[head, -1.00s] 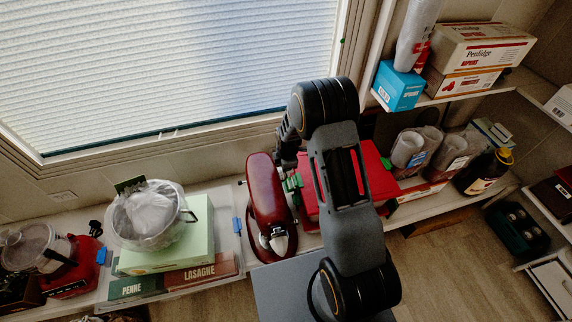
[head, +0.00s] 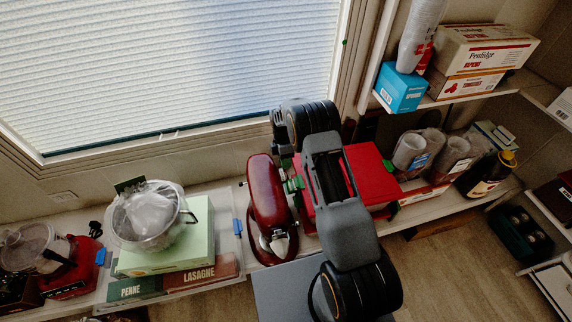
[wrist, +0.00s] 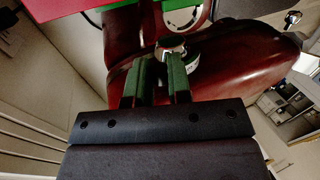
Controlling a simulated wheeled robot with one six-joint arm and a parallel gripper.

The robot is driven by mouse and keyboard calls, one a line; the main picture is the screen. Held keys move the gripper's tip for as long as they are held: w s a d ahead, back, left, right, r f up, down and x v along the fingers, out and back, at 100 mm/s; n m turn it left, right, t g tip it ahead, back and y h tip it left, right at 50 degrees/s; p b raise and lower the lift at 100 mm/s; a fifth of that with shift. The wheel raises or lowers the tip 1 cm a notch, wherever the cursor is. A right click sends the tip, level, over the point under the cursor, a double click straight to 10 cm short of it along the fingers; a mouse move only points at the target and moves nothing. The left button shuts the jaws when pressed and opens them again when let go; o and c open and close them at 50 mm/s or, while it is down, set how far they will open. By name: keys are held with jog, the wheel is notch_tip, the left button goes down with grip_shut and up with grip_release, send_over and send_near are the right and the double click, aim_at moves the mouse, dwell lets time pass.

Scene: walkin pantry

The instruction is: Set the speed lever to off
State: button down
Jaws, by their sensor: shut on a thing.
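A dark red stand mixer (head: 266,195) stands on the shelf below the window, and its side fills much of the wrist view (wrist: 230,62). My gripper (head: 293,184) is at the mixer's right side, with its green fingertips against it. In the wrist view my gripper (wrist: 157,72) has its two green fingers a small gap apart, closed around the small speed lever at the mixer's side. The lever itself is mostly hidden between the fingers. A small silver and dark fitting (wrist: 172,50) shows just past the fingertips. The lever's setting cannot be read.
A red box (head: 365,172) lies right of the mixer, under my arm. Several cups (head: 408,150) and a dark bottle (head: 486,175) stand at the right. The window blind is behind.

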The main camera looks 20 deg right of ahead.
jog(key=shift+w+f+g+b, duration=0.3)
jog(key=shift+w+g+b, duration=0.15)
jog(key=shift+g+b, duration=0.35)
jog(key=c, duration=1.1)
grip_release()
jog(key=p+v, duration=0.1)
jog(key=v, duration=1.1)
jog(key=shift+w+f, duration=0.1)
jog(key=shift+w, duration=0.05)
